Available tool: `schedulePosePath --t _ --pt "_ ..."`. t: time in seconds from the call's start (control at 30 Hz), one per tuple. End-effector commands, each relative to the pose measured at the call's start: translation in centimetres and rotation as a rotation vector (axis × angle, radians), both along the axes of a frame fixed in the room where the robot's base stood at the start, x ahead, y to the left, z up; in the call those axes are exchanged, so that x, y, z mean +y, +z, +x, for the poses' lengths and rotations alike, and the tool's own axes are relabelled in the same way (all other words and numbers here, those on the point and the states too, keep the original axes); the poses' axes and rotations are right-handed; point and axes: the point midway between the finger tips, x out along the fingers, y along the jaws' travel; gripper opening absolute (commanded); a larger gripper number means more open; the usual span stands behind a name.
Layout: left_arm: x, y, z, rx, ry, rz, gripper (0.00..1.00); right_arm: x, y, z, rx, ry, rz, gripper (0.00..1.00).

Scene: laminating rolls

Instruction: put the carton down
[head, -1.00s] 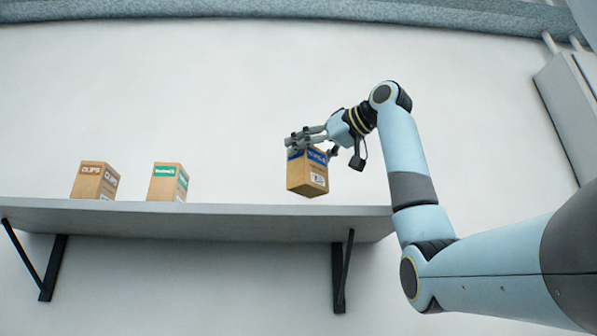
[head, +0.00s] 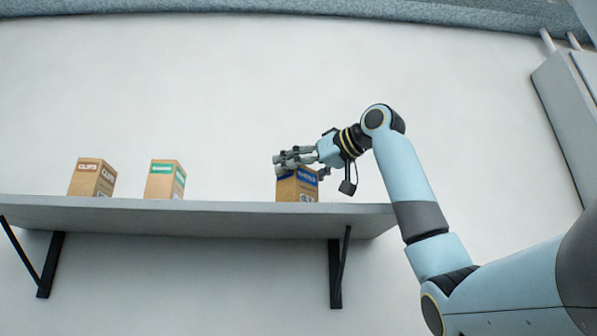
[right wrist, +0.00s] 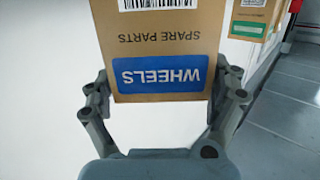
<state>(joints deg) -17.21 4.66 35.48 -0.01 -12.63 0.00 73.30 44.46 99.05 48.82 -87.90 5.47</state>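The carton is a brown box with a blue WHEELS label, seen in the head view (head: 297,190) and, upside down and close, in the right wrist view (right wrist: 160,45). My right gripper (head: 298,166) is around the carton's upper part, one finger on each side. In the right wrist view my right gripper (right wrist: 165,85) appears shut on it. The carton is at the shelf (head: 230,213), near its right end. The shelf's front edge hides its base, so I cannot tell whether it touches. My left gripper is not in view.
A carton with a brown CLIPS label (head: 85,181) stands at the shelf's left. A green-labelled carton (head: 161,182) stands right of it and shows in the right wrist view (right wrist: 248,18). The shelf between it and the held carton is clear.

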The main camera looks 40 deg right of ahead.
Motion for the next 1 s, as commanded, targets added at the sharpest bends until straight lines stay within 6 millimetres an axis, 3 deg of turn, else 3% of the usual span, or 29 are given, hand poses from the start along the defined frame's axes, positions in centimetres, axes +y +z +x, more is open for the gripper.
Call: schedulePosePath --t 0.37,0.47,0.8,1.0 --pt "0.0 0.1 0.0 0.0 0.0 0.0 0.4 0.0 0.4 -0.2 -0.002 -0.001 -0.001 1.0" --pt "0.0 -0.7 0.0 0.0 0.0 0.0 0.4 -0.2 0.4 -1.6 -0.004 -0.002 -0.002 1.0" --pt "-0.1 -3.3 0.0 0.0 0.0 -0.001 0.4 -0.9 1.4 -9.0 -0.004 -0.003 -0.002 1.0" --pt "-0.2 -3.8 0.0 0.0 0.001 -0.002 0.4 -1.0 1.9 -11.4 -0.001 -0.001 -0.001 1.0"
